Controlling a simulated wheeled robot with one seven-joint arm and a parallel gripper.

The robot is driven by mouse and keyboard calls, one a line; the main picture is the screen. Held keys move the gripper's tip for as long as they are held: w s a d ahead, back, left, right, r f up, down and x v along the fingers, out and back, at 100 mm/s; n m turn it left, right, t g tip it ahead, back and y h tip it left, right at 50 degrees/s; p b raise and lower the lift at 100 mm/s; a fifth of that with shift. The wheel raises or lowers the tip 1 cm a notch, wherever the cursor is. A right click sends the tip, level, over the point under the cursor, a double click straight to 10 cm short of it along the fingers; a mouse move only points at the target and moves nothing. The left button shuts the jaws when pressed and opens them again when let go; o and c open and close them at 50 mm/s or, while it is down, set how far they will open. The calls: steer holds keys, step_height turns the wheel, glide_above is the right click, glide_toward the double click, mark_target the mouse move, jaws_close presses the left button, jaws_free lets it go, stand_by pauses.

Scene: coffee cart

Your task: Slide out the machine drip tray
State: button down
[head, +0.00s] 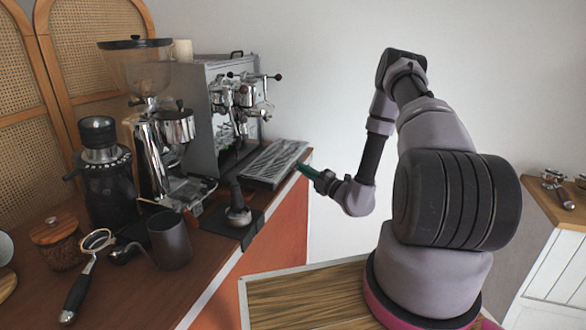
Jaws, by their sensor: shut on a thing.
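The drip tray (268,165) is a flat dark tray with a slatted metal grate, lying at the foot of the espresso machine (203,112) on the counter. It extends out in front of the machine, toward the counter's right edge. My gripper (306,170) has green fingertips and reaches in from the right, level with the tray. It is shut on the tray's front edge. The exact contact is small and partly hidden. How far the tray's back end sits under the machine cannot be told.
A tamper (238,210) stands on a black mat just in front of the tray. A grinder (150,110), a dark pitcher (170,240) and a portafilter (85,275) are farther left. Open space lies right of the counter edge, around my arm.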

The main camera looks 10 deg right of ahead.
steer(key=c, duration=1)
jaws_free()
steer(key=v, duration=1.1)
steer(key=shift+w, duration=0.1)
